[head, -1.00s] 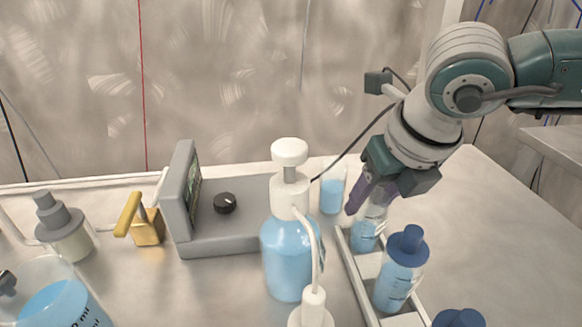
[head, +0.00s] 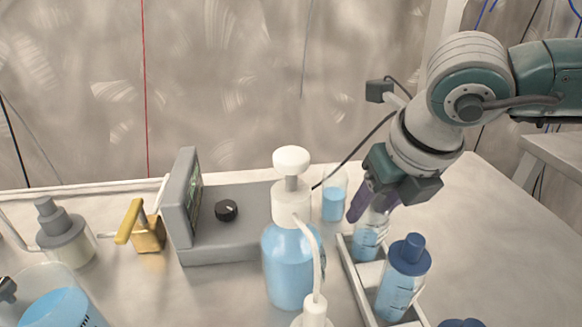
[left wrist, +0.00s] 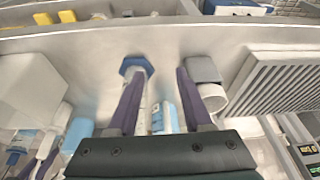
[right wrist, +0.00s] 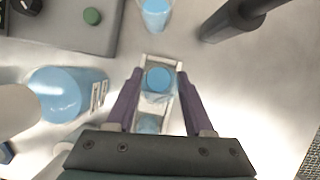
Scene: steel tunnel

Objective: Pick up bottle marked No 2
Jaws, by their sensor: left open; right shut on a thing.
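My right gripper (head: 372,203) points down and is shut on the upper part of a clear bottle with blue liquid (head: 366,245) at the far end of a narrow rack (head: 352,275). The bottle's top is hidden by the fingers in the head view; in the right wrist view a round blue shape (right wrist: 159,79) shows between the fingers. A blue-capped bottle (head: 404,280) stands in front of it in the rack. No number is readable on either bottle. My left gripper (left wrist: 156,80) is open in the left wrist view, with nothing clearly held.
A pump bottle with blue liquid (head: 289,265) stands left of the rack. A beaker (head: 333,203) is behind. A grey device with a knob (head: 226,210) and a brass valve (head: 148,232) stand farther left. The table right of the rack (head: 500,250) is clear.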

